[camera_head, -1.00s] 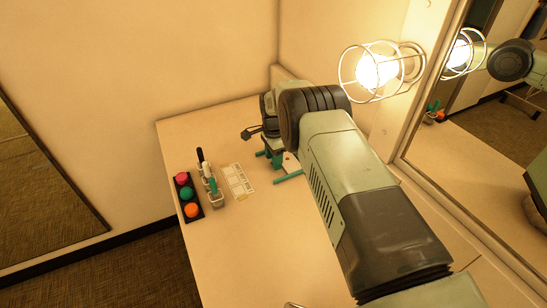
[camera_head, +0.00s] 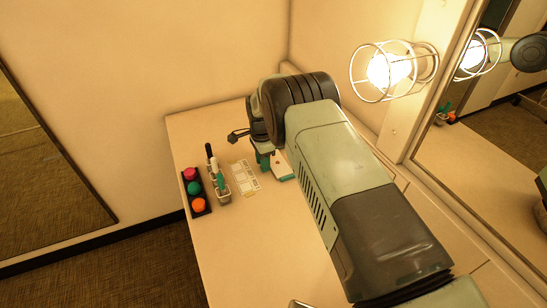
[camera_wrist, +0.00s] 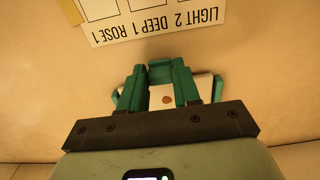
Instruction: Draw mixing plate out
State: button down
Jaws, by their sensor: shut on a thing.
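The mixing plate (camera_wrist: 167,99) is a small white plate with a brown smear, seen in the wrist view between and behind my gripper's teal fingers. My gripper (camera_wrist: 160,75) is shut on it, with a short teal block between the fingertips. Slanted teal pieces show on both sides of the plate. In the head view the plate (camera_head: 281,166) lies low over the counter, white with a teal edge, just right of my gripper (camera_head: 263,158). My wrist hides part of both. I cannot tell whether the plate touches the counter.
A printed shade card (camera_head: 244,177) lies just left of my gripper. Farther left stand small cups with brushes (camera_head: 220,186) and a black strip of pink, green and orange pots (camera_head: 196,192). A caged lamp (camera_head: 390,70) and a mirror (camera_head: 490,130) are at right. The front counter is clear.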

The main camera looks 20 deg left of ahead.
jog(key=c, duration=0.8)
grip_release()
notch_tip(320, 180, up, 11)
jog(key=shift+f, duration=0.1)
